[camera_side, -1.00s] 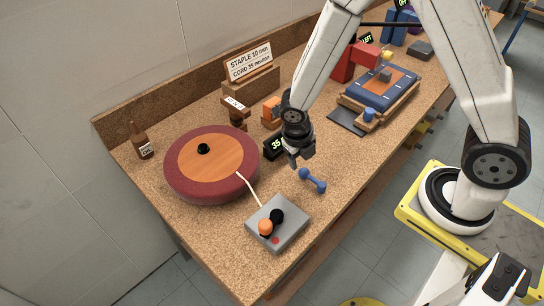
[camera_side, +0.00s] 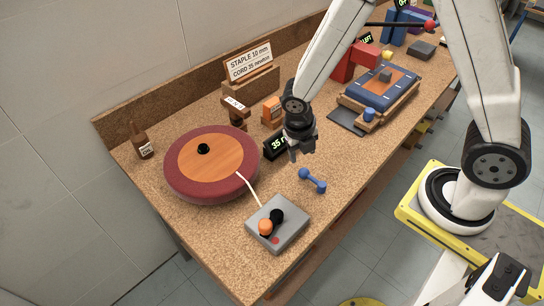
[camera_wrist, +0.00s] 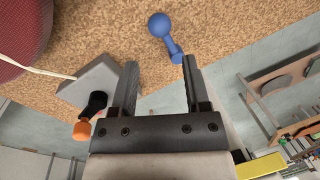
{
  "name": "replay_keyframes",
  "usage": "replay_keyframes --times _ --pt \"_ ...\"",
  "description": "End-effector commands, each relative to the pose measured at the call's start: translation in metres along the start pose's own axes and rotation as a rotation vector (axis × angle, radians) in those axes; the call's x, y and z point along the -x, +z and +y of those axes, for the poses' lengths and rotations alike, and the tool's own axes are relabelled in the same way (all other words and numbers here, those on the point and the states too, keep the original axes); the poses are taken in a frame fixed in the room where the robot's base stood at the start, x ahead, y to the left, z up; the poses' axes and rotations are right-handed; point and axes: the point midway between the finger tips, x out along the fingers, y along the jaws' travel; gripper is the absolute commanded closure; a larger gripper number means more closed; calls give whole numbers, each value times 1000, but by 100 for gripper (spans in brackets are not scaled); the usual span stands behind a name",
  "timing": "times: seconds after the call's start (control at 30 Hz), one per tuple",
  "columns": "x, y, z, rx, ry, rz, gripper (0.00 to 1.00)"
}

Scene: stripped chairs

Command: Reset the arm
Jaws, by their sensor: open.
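My gripper (camera_side: 304,153) hangs above the cork-topped bench (camera_side: 230,238), fingers pointing down. In the wrist view my gripper (camera_wrist: 159,75) shows two dark fingers spread apart with nothing between them. A blue dumbbell-shaped piece (camera_side: 313,181) lies on the bench just below and right of my gripper in the side view, apart from it. The same blue piece shows beyond the fingertips in the wrist view (camera_wrist: 161,26).
A round maroon seat (camera_side: 178,187) with a wooden disc lies at left. A grey box (camera_side: 289,236) with orange and black knobs stands at the front corner. A numeric display (camera_side: 275,144) stands behind my gripper. A blue padded seat (camera_side: 382,86) lies further back.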

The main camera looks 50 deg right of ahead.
Motion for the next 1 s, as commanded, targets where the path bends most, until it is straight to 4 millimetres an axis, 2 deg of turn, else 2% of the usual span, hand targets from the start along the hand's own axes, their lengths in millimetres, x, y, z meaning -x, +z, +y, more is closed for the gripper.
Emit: replay_keyframes --times 0.43,1.0 --pt "29 -4 -17 -733 84 -1 40" --pt "61 -14 -39 -1722 202 80 40"
